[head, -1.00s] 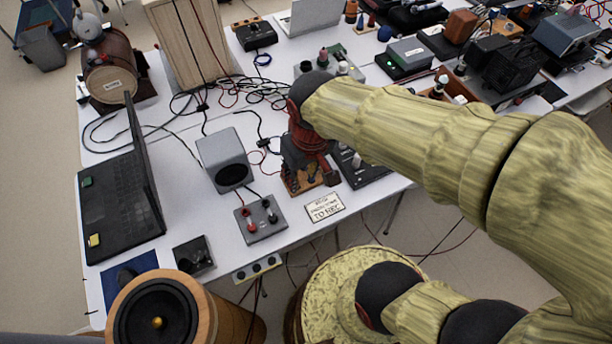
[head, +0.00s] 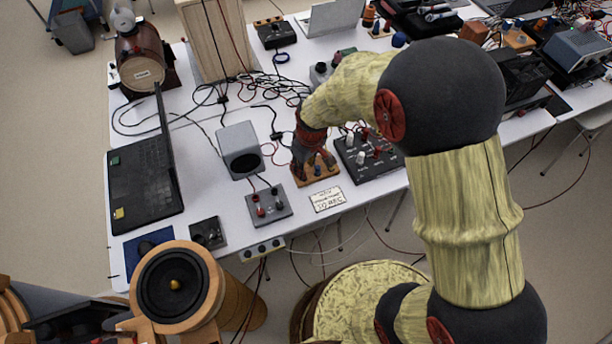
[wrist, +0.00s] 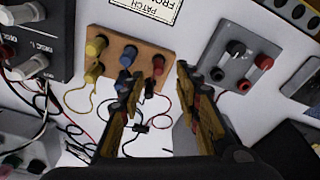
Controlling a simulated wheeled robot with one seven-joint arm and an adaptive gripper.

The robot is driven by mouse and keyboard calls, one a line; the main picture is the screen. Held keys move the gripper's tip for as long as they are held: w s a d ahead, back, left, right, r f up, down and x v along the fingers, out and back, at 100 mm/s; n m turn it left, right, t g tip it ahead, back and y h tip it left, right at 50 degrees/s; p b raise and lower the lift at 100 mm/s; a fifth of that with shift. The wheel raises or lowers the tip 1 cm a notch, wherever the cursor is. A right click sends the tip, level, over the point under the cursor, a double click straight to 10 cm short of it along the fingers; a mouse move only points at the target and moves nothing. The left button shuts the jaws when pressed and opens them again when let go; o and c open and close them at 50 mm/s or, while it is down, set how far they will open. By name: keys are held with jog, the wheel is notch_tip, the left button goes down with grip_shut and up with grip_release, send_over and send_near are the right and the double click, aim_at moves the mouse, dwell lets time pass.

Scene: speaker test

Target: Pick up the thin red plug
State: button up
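My gripper (wrist: 157,76) is open and empty, its two fingers pointing down at a small wooden board (wrist: 110,42) with yellow, blue and red sockets or plugs. A red plug (wrist: 158,64) at one end of that board lies between the fingertips in the wrist view; contact cannot be told. In the head view my gripper (head: 309,158) covers part of the board (head: 317,178). A grey plate (head: 278,212) beside it carries a red plug (head: 260,209) and dark ones; its red plug (wrist: 264,62) is right of the fingers in the wrist view. I cannot tell which is the thin one.
A black panel with knobs (head: 375,157) stands close right of the board. A grey speaker box (head: 239,148) and loose cables (head: 238,92) lie left and behind. A label card (head: 327,199) is in front. An open laptop (head: 143,170) is farther left.

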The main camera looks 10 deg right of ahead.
jog(key=f, duration=0.2)
jog(key=f+b, duration=0.2)
jog(key=f, duration=0.1)
jog(key=shift+w+a+f, duration=0.15)
jog(key=shift+w+f, duration=0.15)
jog(key=c, duration=0.3)
grip_shut()
